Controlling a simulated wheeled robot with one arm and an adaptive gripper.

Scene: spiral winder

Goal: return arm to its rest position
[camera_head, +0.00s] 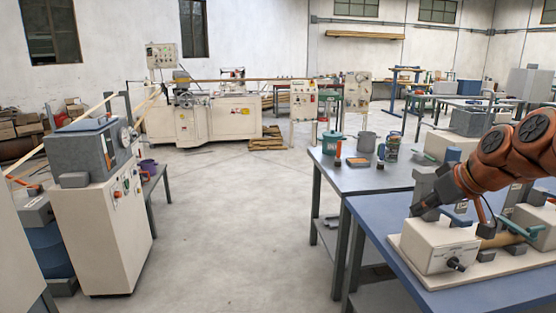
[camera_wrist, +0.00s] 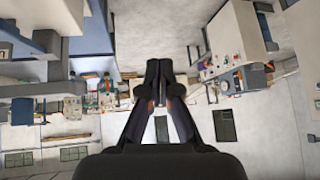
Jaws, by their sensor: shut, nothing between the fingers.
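My orange arm (camera_head: 500,155) reaches in from the right edge in the head view, above the blue-topped table. My gripper (camera_head: 421,208) is at its lower end, near the top of a white box-shaped machine (camera_head: 440,244); I cannot tell whether it touches. In the wrist view my gripper (camera_wrist: 159,66) is shut, its dark fingers together with nothing between them. That view is upside down and looks out over the room, with the floor at the top and the windows below.
The blue table (camera_head: 385,245) holds the machine and its clamps. A grey table (camera_head: 365,178) behind it carries a green pot (camera_head: 332,143) and a grey pot (camera_head: 366,141). A white cabinet machine (camera_head: 110,225) stands at the left. The floor (camera_head: 235,220) between is clear.

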